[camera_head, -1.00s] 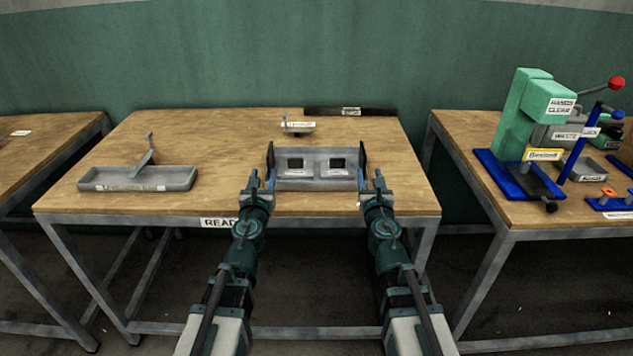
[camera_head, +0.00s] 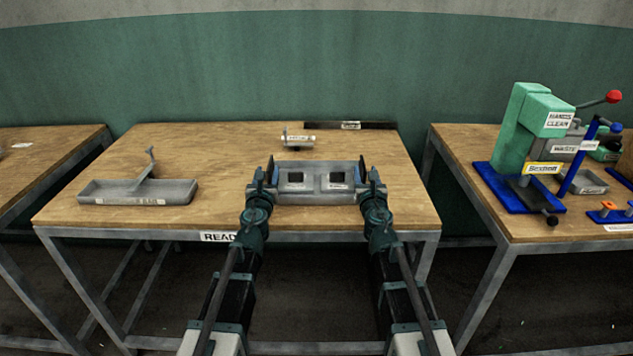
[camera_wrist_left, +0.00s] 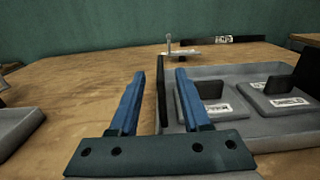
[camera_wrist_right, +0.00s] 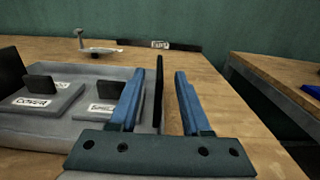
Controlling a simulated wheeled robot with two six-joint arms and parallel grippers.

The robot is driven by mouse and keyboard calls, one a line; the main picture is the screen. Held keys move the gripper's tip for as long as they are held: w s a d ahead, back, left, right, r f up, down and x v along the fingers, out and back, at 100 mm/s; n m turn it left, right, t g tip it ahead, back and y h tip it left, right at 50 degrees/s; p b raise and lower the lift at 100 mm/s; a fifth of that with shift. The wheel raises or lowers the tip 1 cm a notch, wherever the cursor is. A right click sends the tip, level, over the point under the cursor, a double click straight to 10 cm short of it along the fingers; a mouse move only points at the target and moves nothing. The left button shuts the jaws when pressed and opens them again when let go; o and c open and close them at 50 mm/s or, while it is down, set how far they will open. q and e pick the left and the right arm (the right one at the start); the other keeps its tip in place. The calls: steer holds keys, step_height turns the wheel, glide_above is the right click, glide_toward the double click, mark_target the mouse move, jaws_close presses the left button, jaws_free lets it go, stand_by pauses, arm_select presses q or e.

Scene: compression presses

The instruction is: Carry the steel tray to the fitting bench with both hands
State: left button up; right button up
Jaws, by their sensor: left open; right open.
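The steel tray (camera_head: 316,198) sits on the middle bench (camera_head: 230,165), holding two grey blocks with dark grips, labelled in the wrist views, one reading "COVER" (camera_wrist_right: 40,103). A thin dark upright plate stands at each end of the tray. My left gripper (camera_head: 258,183) is open around the left end plate (camera_wrist_left: 161,95), which stands between its blue fingers. My right gripper (camera_head: 373,182) is open around the right end plate (camera_wrist_right: 159,88), also between its fingers. Contact with the plates cannot be told.
A long grey tray (camera_head: 140,190) with an upright piece lies to the left. A small labelled item (camera_head: 298,139) and a dark strip (camera_head: 350,125) lie behind. The right bench (camera_head: 460,160) carries a green press (camera_head: 520,120); another bench (camera_head: 40,160) stands left.

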mark_target(270, 162)
arm_select(q)
steer(key=w, duration=0.5)
steer(key=shift+w, duration=0.3)
arm_select(e)
steer(key=w, duration=0.5)
steer(key=shift+w, duration=0.3)
arm_select(q)
jaws_close()
arm_select(e)
jaws_close()
